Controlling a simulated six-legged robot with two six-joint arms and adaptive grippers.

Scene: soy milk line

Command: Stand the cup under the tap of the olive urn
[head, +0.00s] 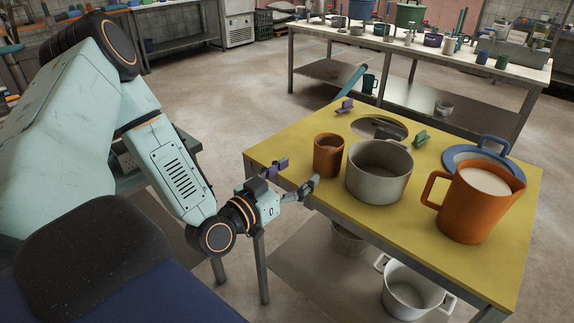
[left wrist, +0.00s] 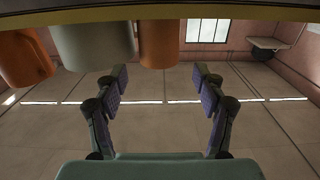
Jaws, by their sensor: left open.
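An orange-brown cup (head: 328,156) stands upright on the yellow table near its left edge, just left of a grey pot. My left gripper (head: 297,174) is open and empty at that table edge, short of the cup. In the left wrist view, which appears upside down, the cup (left wrist: 158,44) shows ahead of the open fingers (left wrist: 160,82), roughly centred between them and apart from them. A green vessel (head: 408,14) stands on the far bench, cut by the top edge; I cannot tell if it is the olive urn, and no tap is clear. My right gripper is not in view.
The grey pot (head: 379,170) stands close beside the cup. An orange pitcher (head: 474,203) of pale liquid stands at the right, with a blue lid (head: 476,155) behind. The yellow table's (head: 395,225) front left is clear.

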